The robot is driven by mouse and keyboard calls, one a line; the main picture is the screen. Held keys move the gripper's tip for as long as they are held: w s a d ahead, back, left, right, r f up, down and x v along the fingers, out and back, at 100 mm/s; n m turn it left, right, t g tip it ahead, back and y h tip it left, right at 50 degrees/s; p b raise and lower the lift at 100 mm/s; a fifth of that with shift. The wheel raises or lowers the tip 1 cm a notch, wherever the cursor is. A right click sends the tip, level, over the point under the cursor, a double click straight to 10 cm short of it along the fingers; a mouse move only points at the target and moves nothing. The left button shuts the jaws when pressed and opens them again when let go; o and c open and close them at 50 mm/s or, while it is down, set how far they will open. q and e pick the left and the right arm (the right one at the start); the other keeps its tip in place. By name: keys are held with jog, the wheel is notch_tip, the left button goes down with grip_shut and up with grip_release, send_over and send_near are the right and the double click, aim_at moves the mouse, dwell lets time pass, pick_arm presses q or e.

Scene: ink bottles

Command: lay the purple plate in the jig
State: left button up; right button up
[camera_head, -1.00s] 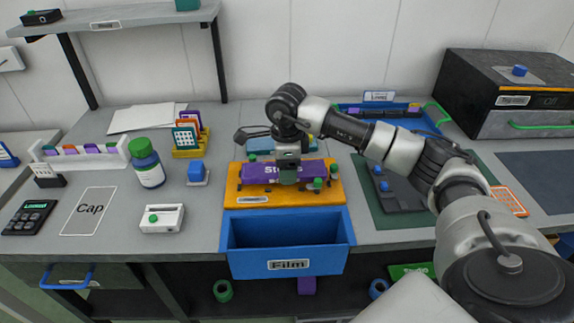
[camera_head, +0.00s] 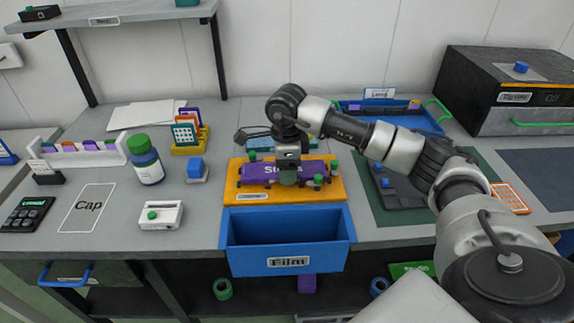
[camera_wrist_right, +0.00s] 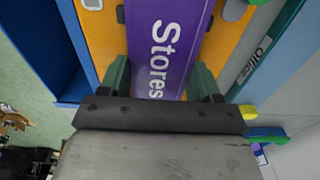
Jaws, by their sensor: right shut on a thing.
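The purple plate (camera_head: 258,172), lettered "Stores", lies flat at the orange jig (camera_head: 236,189), between its small green-topped posts. In the head view I cannot tell whether it is fully seated. My right gripper (camera_head: 288,177) points down over the middle of the plate. In the right wrist view the plate (camera_wrist_right: 166,40) runs between the two green fingers of my right gripper (camera_wrist_right: 160,85), which are shut on its long edges. Orange jig surface (camera_wrist_right: 103,40) shows on both sides of it. My left gripper is not in view.
An open blue drawer (camera_head: 289,262) labelled "Film" juts out just in front of the jig. A blue tray (camera_head: 432,124) stands behind my right arm.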

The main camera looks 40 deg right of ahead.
jog(key=shift+f, duration=0.3)
dwell(0.5)
dwell(0.3)
jog(key=o, duration=1.2)
jog(key=shift+o, duration=0.2)
jog(key=shift+r, duration=0.1)
jog(key=shift+r+p, duration=2.55)
jog(key=shift+r, duration=1.45)
jog(key=shift+f, duration=0.1)
